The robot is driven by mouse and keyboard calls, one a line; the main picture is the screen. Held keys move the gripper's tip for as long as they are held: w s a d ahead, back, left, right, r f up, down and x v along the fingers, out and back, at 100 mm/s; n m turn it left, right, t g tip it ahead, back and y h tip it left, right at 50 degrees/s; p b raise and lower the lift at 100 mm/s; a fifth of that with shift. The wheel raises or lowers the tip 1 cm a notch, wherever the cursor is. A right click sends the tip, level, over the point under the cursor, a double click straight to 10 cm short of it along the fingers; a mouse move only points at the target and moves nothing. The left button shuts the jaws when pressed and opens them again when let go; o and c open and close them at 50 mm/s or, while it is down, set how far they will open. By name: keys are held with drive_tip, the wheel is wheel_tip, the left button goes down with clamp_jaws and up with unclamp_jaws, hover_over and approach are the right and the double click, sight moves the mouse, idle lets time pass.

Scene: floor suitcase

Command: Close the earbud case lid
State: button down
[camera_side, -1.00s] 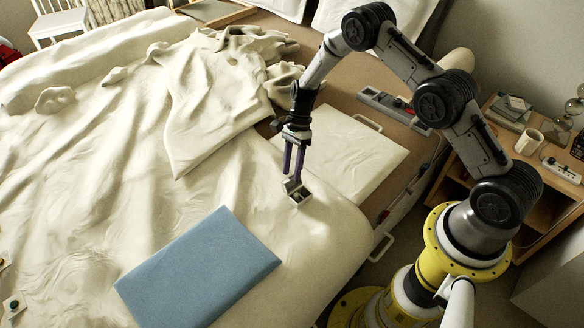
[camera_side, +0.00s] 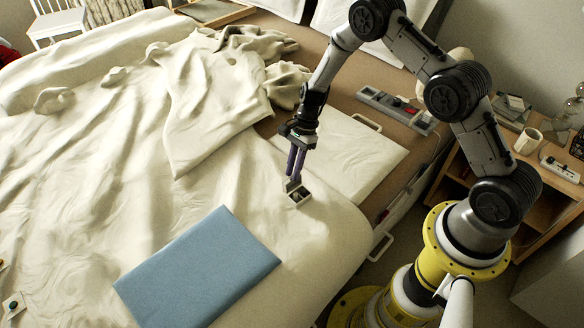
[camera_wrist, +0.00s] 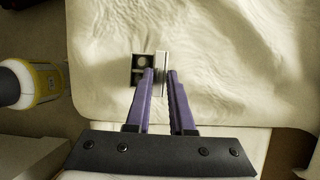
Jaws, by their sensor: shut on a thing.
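The small earbud case (camera_side: 299,196) sits on the cream bedding near the bed's near right edge. In the wrist view its dark, open base (camera_wrist: 140,68) shows pale round shapes inside. The pale lid (camera_wrist: 161,66) stands up along the base's right side, so the case is open. My gripper (camera_side: 292,182) reaches down to the case with its purple fingers at the lid. In the wrist view the fingertips (camera_wrist: 159,74) lie on both sides of the lid and are shut on it. The fingers hide the lid's lower part.
A blue flat panel (camera_side: 198,268) lies on the bedding to the lower left. A pale flat sheet (camera_side: 345,155) and a grey tray of items (camera_side: 397,107) are behind the case to the right. Bedding around the case is clear, with folds farther back.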

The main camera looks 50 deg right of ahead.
sight(300, 197)
drive_tip(key=shift+s+r+n+t, duration=0.1)
drive_tip(key=shift+s+n+t, duration=0.2)
drive_tip(key=shift+s+t, duration=1.15)
drive_tip(key=shift+s+a+f+n+t, duration=0.15)
drive_tip(key=shift+s+t, duration=0.1)
drive_tip(key=shift+t, duration=0.35)
drive_tip(key=shift+s+d+n+t, duration=0.1)
drive_tip(key=shift+s+t, duration=0.15)
drive_tip(key=shift+t, duration=0.4)
drive_tip(key=shift+s+a+f+n+t, duration=0.15)
drive_tip(key=shift+s+t, duration=0.1)
drive_tip(key=shift+t, duration=0.35)
drive_tip(key=s+f+t, duration=0.1)
drive_tip(key=t, duration=0.1)
drive_tip(key=s+f+n+t, duration=0.1)
drive_tip(key=t, duration=0.1)
drive_tip(key=shift+s, duration=0.3)
drive_tip(key=shift+s+a+f+n+t, duration=0.1)
drive_tip(key=shift+s+f+n+t, duration=0.2)
drive_tip(key=shift+t, duration=0.5)
drive_tip(key=shift+s+f+n+t, duration=0.25)
drive_tip(key=shift+f+t, duration=0.1)
drive_tip(key=shift+t, duration=0.45)
